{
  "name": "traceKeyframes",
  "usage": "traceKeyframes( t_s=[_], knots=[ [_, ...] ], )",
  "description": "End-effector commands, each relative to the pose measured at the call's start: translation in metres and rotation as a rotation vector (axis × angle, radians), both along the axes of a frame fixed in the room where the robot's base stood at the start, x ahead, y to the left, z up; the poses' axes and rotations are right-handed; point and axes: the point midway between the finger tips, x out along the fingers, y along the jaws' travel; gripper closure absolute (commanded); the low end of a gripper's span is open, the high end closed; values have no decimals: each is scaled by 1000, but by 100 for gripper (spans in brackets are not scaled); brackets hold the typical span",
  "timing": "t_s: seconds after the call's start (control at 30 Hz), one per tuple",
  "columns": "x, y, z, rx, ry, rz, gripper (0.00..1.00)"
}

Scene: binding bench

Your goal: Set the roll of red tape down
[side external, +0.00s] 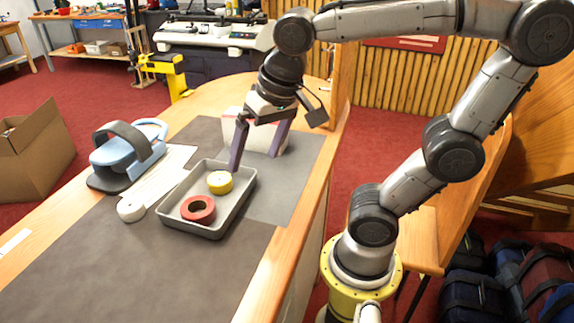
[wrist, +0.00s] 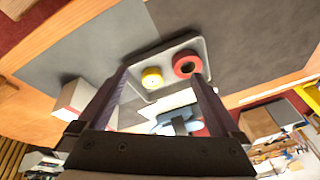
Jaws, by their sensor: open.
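The roll of red tape (side external: 198,209) lies flat in the near part of a grey tray (side external: 247,196) on the bench. In the wrist view the red roll (wrist: 187,64) is at the right end of the tray, beside the yellow roll (wrist: 152,77). The yellow roll (side external: 220,182) also lies in the tray, just behind the red one. My gripper (side external: 258,160) is open and empty, its fingers spread above the far end of the tray. In the wrist view both fingers stand apart with nothing between them at the tips. Neither finger touches the red roll.
A white roll (side external: 131,209) sits on the bench left of the tray. A blue device with a dark handle (side external: 128,150) stands behind it. A white box (side external: 270,139) is behind my gripper. The dark mat (side external: 130,265) in front of the tray is clear.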

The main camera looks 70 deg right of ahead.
Motion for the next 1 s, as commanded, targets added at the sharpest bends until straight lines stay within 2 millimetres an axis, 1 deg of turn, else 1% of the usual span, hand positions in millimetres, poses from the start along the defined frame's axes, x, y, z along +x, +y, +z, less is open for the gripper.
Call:
traceKeyframes(
  t_s=[0.03,0.1,0.2,0.3,0.5,1.0],
  knots=[
    [-13,-4,-4,-26,-36,82,0],
    [-27,-7,-10,-70,-75,199,0],
    [-41,-10,-19,-129,-121,334,0],
    [-50,-11,-25,-172,-150,422,0],
    [-54,-12,-29,-202,-165,479,0],
    [-54,-12,-29,-200,-163,477,0]
  ],
)
